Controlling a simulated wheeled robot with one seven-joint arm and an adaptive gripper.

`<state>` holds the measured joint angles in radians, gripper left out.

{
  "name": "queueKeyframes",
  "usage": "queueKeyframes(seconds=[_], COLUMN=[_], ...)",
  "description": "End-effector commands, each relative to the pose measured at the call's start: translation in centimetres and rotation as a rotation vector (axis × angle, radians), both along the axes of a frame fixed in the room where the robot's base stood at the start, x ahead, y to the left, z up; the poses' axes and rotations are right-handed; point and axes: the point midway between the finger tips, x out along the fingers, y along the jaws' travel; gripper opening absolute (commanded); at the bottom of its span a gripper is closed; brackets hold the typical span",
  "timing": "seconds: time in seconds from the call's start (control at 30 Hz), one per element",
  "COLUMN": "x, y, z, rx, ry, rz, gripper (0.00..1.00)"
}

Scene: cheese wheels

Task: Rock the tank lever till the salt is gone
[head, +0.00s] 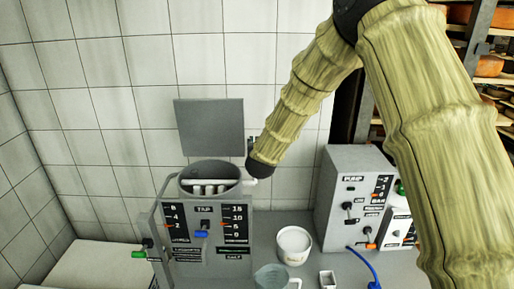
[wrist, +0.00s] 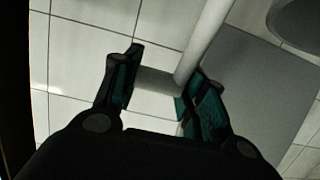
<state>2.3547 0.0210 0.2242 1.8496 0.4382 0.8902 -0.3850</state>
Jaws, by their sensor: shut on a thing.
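The tank (head: 210,222) is a grey box with a round open drum; white bars (head: 208,187) show inside the drum. Its front has a tap, two scales with orange pointers and small labels, one reading SALT. I cannot make out any salt. A pale rod, which looks like the lever (head: 249,183), sticks out at the drum's right rim. In the wrist view the pale rod (wrist: 205,40) runs down to a crosspiece between the fingers. My gripper (wrist: 158,88) is shut on this lever. In the head view the arm's dark end hides the fingers.
A grey panel (head: 210,125) stands upright behind the drum. A green-tipped handle (head: 140,254) juts out at the tank's left. A white tub (head: 294,244), a clear jug (head: 272,278) and a pump box (head: 352,205) with a blue hose (head: 364,262) stand to the right.

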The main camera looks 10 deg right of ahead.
Motion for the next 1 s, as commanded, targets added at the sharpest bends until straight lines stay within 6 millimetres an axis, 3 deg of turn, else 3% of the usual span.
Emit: queueKeyframes(seconds=[0.47, 0.5, 0.57, 1.0], x=[0.36, 0.36, 0.35, -0.20], y=[-0.41, -0.41, -0.36, 0.06], z=[0.10, 0.10, 0.08, 0.11], rx=[-0.001, -0.001, -0.001, 0.000], ry=[-0.005, -0.005, -0.004, -0.001], rz=[-0.006, -0.006, -0.005, 0.000], gripper=[0.00, 0.47, 0.58, 0.61])
